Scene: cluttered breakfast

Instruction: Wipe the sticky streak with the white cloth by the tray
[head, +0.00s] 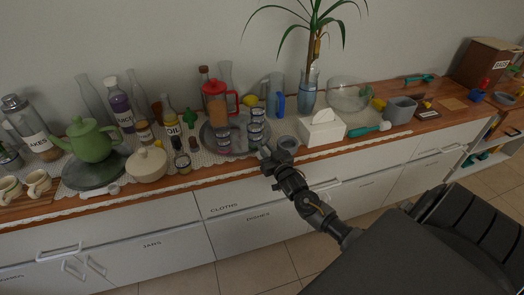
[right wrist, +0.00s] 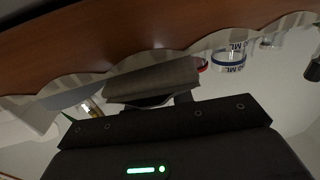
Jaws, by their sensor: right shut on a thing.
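My right gripper (head: 266,155) reaches the counter's front edge, just in front of the round grey tray (head: 208,143). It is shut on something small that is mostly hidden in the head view. In the right wrist view a folded greyish piece, seemingly the white cloth in shadow (right wrist: 155,80), sits between the fingers close to the wooden counter edge. The tray holds a red-lidded jar (head: 216,105) and stacked glass jars (head: 256,128). I cannot make out the sticky streak. My left gripper is not in view.
A green teapot (head: 90,140) and a lidded cream pot (head: 147,164) stand left. A lace runner (head: 205,160) edges the crowded counter.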

